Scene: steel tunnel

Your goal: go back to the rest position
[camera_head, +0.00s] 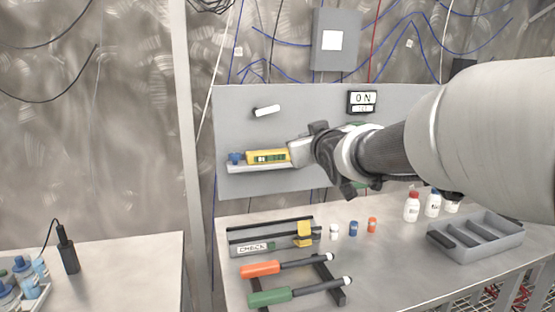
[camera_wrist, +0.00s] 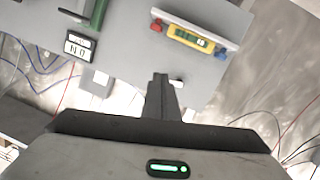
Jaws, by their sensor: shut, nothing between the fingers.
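My gripper shows in the wrist view (camera_wrist: 160,78), its dark fingers closed together with nothing between them. In the head view my arm reaches in from the right, and its hand is in front of the grey panel (camera_head: 232,112), beside the right end of the yellow device. The fingers cannot be made out there. The yellow device (camera_head: 267,157) lies on a small shelf (camera_head: 240,168) on the panel, with a blue part (camera_head: 236,158) at its left. In the wrist view the device (camera_wrist: 188,38) is ahead of the fingertips and apart from them.
A white handle (camera_head: 266,110) and an ON sign (camera_head: 362,101) are on the panel. Below, the bench holds a CHECK tray (camera_head: 254,248), orange (camera_head: 262,268) and green (camera_head: 270,298) handled tools, small capped bottles (camera_head: 353,229) and a grey divided tray (camera_head: 478,232).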

